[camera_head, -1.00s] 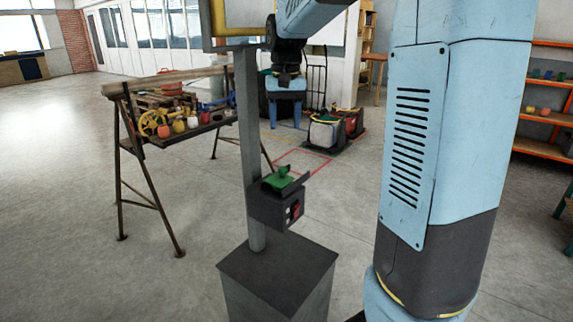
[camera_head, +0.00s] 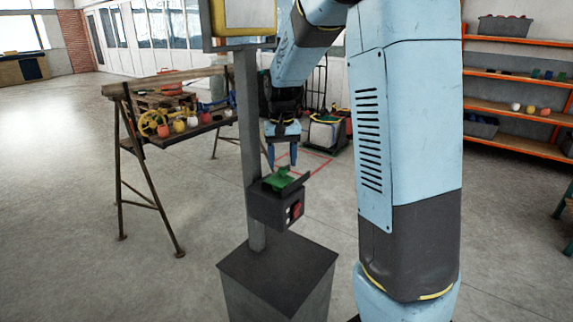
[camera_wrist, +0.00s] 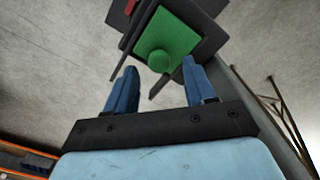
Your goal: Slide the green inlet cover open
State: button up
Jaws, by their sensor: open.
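The green inlet cover (camera_head: 279,179) lies on top of a dark box (camera_head: 271,207) fixed to a grey post. In the wrist view the cover (camera_wrist: 177,33) is a green plate with a round green knob (camera_wrist: 159,61) near its edge. Dark raised rails flank it. My gripper (camera_head: 283,164) is in the head view above the box, pointing down. Its two blue fingers (camera_wrist: 159,88) are open and empty in the wrist view. The knob appears ahead of the gap between the fingertips, apart from them. The exact height of the fingers above the cover is hard to tell.
The grey post (camera_head: 247,130) rises beside the box from a dark pedestal (camera_head: 277,270) and carries a yellow-framed panel (camera_head: 241,18). A trestle table (camera_head: 170,115) with floats stands at left. An orange shelf (camera_head: 520,110) is at right.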

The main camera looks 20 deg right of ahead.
aim_at(279, 176)
jog(key=shift+f, duration=1.1)
jog(key=shift+c, duration=0.2)
grip_shut()
